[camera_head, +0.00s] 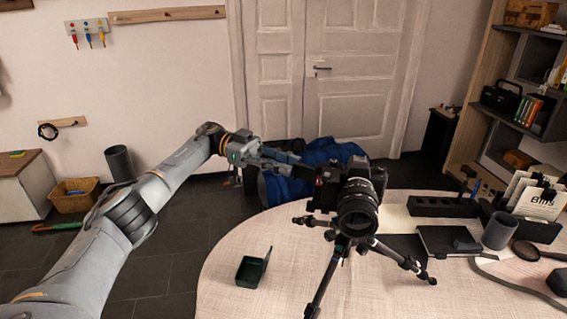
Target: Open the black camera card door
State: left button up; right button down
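A black camera (378,178) with a large lens (358,212) facing me is mounted on a black tripod (340,262), which stands on the round table. My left gripper (312,172) reaches in from the left, with its fingers close to the camera's left side. A dark piece with a small red mark shows there, between gripper and camera body. I cannot tell whether it is the card door or whether the fingers touch it. The finger gap is too small and dark to read. My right gripper is out of view.
The table (230,265) holds a small open green box (252,270) at the front left. A blue bag (285,187) is behind the table.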

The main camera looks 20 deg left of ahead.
pick_arm(q)
notch_tip(320, 180, up, 10)
dwell(0.6)
dwell(0.4)
